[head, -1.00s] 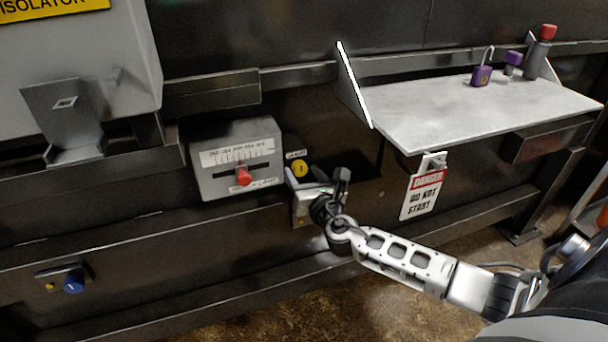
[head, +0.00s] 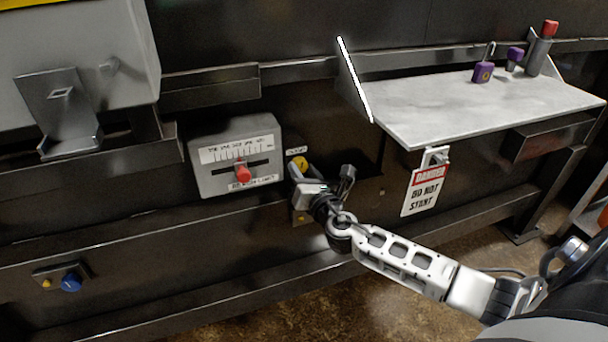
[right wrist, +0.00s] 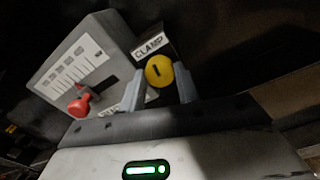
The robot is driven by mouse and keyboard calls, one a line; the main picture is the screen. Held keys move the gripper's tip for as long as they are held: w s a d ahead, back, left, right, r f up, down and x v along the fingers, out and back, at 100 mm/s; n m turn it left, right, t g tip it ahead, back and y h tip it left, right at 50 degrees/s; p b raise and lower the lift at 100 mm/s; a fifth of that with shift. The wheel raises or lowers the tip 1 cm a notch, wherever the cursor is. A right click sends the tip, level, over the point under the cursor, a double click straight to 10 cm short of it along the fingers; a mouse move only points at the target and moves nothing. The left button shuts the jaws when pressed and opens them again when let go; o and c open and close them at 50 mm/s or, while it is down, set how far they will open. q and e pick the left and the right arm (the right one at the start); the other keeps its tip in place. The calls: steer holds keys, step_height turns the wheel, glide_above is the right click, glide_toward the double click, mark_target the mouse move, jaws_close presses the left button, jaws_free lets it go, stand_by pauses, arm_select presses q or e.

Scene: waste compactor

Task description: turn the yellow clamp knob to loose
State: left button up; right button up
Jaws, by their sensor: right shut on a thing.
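The round yellow clamp knob (head: 299,163) sits on the dark panel just right of the grey gauge box. In the right wrist view the yellow knob (right wrist: 159,71) shows a short dark mark on its face, close to upright in the picture, under a "CLAMP" label (right wrist: 150,46). My right gripper (head: 301,172) is at the knob, and its two grey fingers (right wrist: 159,88) stand on either side of it, shut on it. The fingers hide part of the knob in the head view. My left gripper is not in view.
The grey gauge box (head: 215,178) with a red slider knob (head: 243,173) is close on the left. A shelf (head: 470,110) juts out at upper right, with a padlock (head: 482,72) on it. A "DANGER do not start" tag (head: 424,190) hangs below. A blue knob (head: 71,282) is lower left.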

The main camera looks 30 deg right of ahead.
steer(key=m+b, duration=0.2)
steer(key=m, duration=0.1)
steer(key=shift+f+m, duration=0.1)
steer(key=shift+m, duration=0.3)
steer(key=m+b, duration=0.1)
steer(key=m, duration=0.3)
steer(key=shift+m, duration=0.3)
steer(key=m+b, duration=0.1)
steer(key=m, duration=0.1)
steer(key=shift+m, duration=0.4)
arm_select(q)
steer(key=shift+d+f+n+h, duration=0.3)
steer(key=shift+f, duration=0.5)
arm_select(e)
steer(key=m, duration=0.5)
steer(key=shift+h, duration=0.3)
steer(key=o, duration=1)
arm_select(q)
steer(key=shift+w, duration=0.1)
